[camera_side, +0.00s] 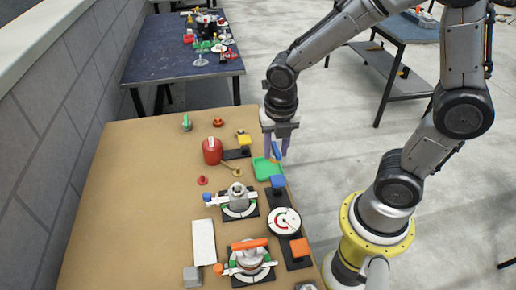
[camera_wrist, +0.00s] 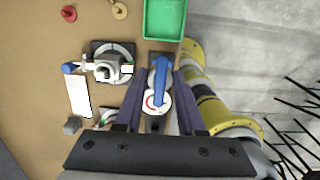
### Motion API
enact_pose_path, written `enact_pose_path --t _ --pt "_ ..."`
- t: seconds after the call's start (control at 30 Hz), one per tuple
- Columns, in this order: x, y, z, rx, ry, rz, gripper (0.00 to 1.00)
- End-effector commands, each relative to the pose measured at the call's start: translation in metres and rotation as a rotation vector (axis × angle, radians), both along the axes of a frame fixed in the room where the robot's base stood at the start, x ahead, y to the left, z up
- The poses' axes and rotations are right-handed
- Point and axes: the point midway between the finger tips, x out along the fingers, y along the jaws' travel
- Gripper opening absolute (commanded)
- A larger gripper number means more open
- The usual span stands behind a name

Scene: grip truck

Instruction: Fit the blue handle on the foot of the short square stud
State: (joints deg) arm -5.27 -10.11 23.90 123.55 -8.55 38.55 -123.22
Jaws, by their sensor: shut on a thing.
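My gripper (camera_side: 277,148) is shut on the blue handle (camera_side: 276,152) and holds it above the green tray's right side in the side view. In the wrist view the blue handle (camera_wrist: 161,82) runs lengthwise between the fingers of my gripper (camera_wrist: 159,76). A grey squarish stud (camera_side: 238,193) stands on a round white-and-green dial with a black base, nearer the camera than the gripper. The stud (camera_wrist: 112,66) is left of the handle in the wrist view. The foot of the stud is partly hidden, and I cannot tell its exact shape.
The green tray (camera_side: 264,170) lies at the table's right edge. A dial with a red mark (camera_side: 284,222), a blue block (camera_side: 277,182), an orange-handled fixture (camera_side: 248,256), a white slab (camera_side: 203,241) and a red canister (camera_side: 212,150) stand around. The table's left side is clear.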

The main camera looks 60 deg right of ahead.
Motion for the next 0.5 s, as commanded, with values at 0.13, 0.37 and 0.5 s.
enact_pose_path --t 0.13,0.37,0.5 --pt "-0.013 0.000 0.006 0.000 -0.002 -0.002 0.00" --pt "0.005 0.010 0.022 0.005 -0.016 -0.101 0.00" --pt "0.035 0.040 0.029 0.007 -0.018 -0.105 0.00"
